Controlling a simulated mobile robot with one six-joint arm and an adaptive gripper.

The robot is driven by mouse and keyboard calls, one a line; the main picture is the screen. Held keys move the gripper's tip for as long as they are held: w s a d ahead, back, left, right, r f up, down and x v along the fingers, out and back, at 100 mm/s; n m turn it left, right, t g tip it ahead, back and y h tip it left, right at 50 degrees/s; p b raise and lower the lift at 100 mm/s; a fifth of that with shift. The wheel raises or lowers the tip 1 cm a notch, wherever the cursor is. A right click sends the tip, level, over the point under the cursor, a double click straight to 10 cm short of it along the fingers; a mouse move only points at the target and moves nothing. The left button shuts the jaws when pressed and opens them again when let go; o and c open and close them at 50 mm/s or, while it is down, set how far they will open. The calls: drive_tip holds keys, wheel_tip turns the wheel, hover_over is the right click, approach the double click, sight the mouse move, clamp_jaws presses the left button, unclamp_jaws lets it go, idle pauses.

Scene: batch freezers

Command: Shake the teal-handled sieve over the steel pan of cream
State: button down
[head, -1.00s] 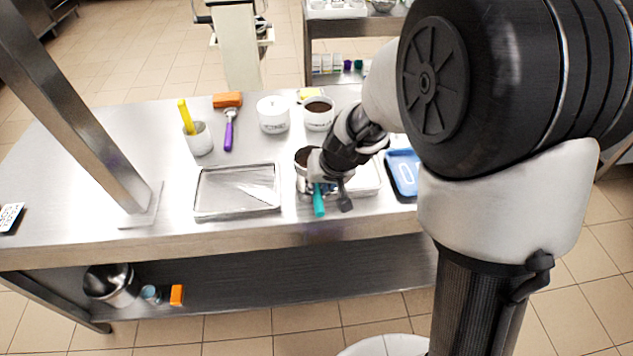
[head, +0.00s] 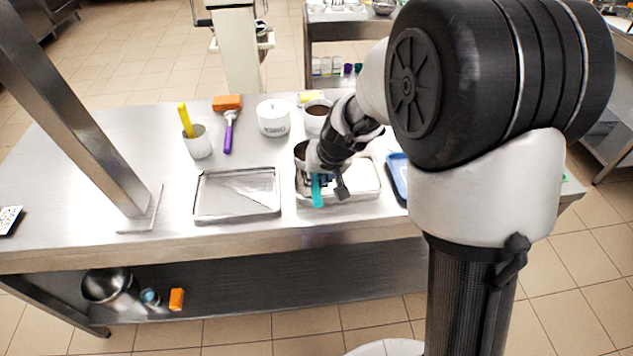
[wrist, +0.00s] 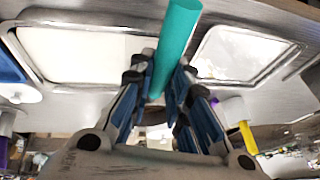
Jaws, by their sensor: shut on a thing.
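The sieve's teal handle (head: 317,192) is gripped between the fingers of my gripper (head: 318,177); the handle also shows in the wrist view (wrist: 176,40), between the fingers (wrist: 160,92). Dark brown powder shows in the sieve's bowl (head: 300,151), just behind the gripper and over the left part of the steel pan of cream. The steel pan (head: 352,201) lies on the table with pale cream in it. In the wrist view the pan (wrist: 75,87) is at the upper left. My gripper and forearm hide part of the bowl and pan.
An empty-looking steel tray (head: 237,211) lies left of the pan, a blue tray (head: 397,181) to the right. A steel post rises at left.

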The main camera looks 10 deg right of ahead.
sight(318, 189)
drive_tip(key=s+b, duration=0.1)
drive_tip(key=s, duration=0.2)
drive_tip(key=shift+s+b, duration=0.35)
drive_tip(key=shift+b, duration=0.05)
drive_tip(key=w, duration=0.3)
drive_tip(key=shift+w+p, duration=0.35)
drive_tip(key=s+b, duration=0.1)
drive_tip(key=s, duration=0.2)
drive_tip(key=shift+s+b, duration=0.3)
drive_tip(key=shift+s, duration=0.05)
drive_tip(key=w, duration=0.3)
drive_tip(key=shift+w+p, duration=0.3)
drive_tip(key=shift+w, duration=0.05)
drive_tip(key=s+b, duration=0.1)
drive_tip(key=s, duration=0.2)
drive_tip(key=shift+s, duration=0.35)
drive_tip(key=w, duration=0.3)
drive_tip(key=shift+w, duration=0.35)
drive_tip(key=shift+s+b, duration=0.65)
drive_tip(key=shift+s, duration=1.25)
drive_tip(key=shift+w, duration=0.1)
drive_tip(key=shift+d, duration=0.1)
